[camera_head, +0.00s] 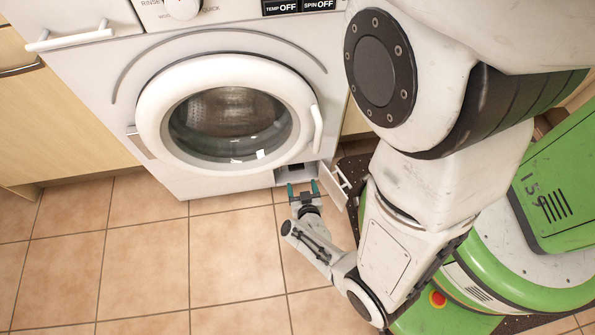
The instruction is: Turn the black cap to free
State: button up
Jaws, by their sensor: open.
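A small compartment (283,176) is open low at the front right of the white washing machine (200,185). A dark shape inside it, which looks like the black cap (296,167), shows small and partly in shadow. I cannot make out its grip or how far it is turned. My gripper (302,187) is low in front of the compartment, with its two green fingertips apart and nothing seen between them. In the picture the fingertips sit just below the cap; I cannot tell whether they touch anything.
The small white compartment door (336,184) hangs open close to the right of my gripper. The machine's round glass door (230,122) is shut above. Tiled floor (140,260) is clear in front and to the left. A wooden cabinet (55,130) stands at left.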

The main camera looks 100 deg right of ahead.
aim_at(296, 167)
jog(key=b+x, duration=0.3)
jog(key=x, duration=0.6)
jog(key=shift+d+b, duration=0.15)
jog(key=shift+b, duration=0.2)
jog(key=c, duration=0.8)
